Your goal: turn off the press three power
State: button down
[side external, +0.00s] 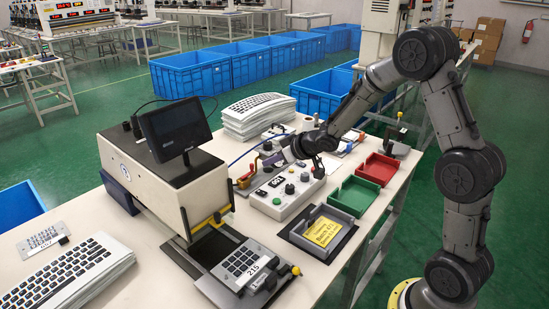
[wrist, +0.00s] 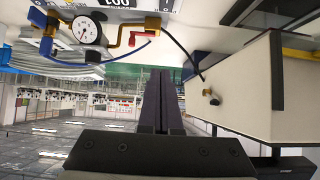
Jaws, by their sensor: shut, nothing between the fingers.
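The press (side external: 150,170) is a cream box with a black monitor (side external: 177,128) on top. I read no press number on it. A control box (side external: 258,199) with several knobs and buttons stands to its right. Which control is the press power cannot be told. My gripper (side external: 287,156) is over the far end of this box, its tips small and partly lost among the clutter. In the wrist view its dark fingers (wrist: 161,95) are together with nothing between them. That view also shows a cream housing (wrist: 245,105) with a small dark and brass fitting (wrist: 211,97).
A gauge (wrist: 86,30) with brass pipework is at the upper left of the wrist view. A green tray (side external: 355,196), a red tray (side external: 381,168) and a grey tray with a yellow sign (side external: 324,231) lie right of the control box.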

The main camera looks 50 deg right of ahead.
jog(key=shift+s+r, duration=0.65)
jog(key=shift+r, duration=0.2)
jog(key=s+a+r+t+h, duration=0.1)
jog(key=s+a+r, duration=0.3)
jog(key=r, duration=0.5)
jog(key=s+a+r+t, duration=0.2)
jog(key=s+r, duration=0.5)
jog(key=r, duration=0.3)
jog(key=s+a+f+g, duration=0.1)
jog(key=s+f+g, duration=0.1)
jog(key=s, duration=0.5)
jog(key=s+a+f+g, duration=0.2)
jog(key=s+f+g, duration=0.1)
jog(key=s, duration=0.5)
jog(key=s+a+f+g+y, duration=0.1)
jog(key=s+f+g, duration=0.1)
jog(key=s+f, duration=0.3)
jog(key=shift+s+a+g, duration=0.3)
jog(key=shift+s+g, duration=0.1)
jog(key=shift+s, duration=0.8)
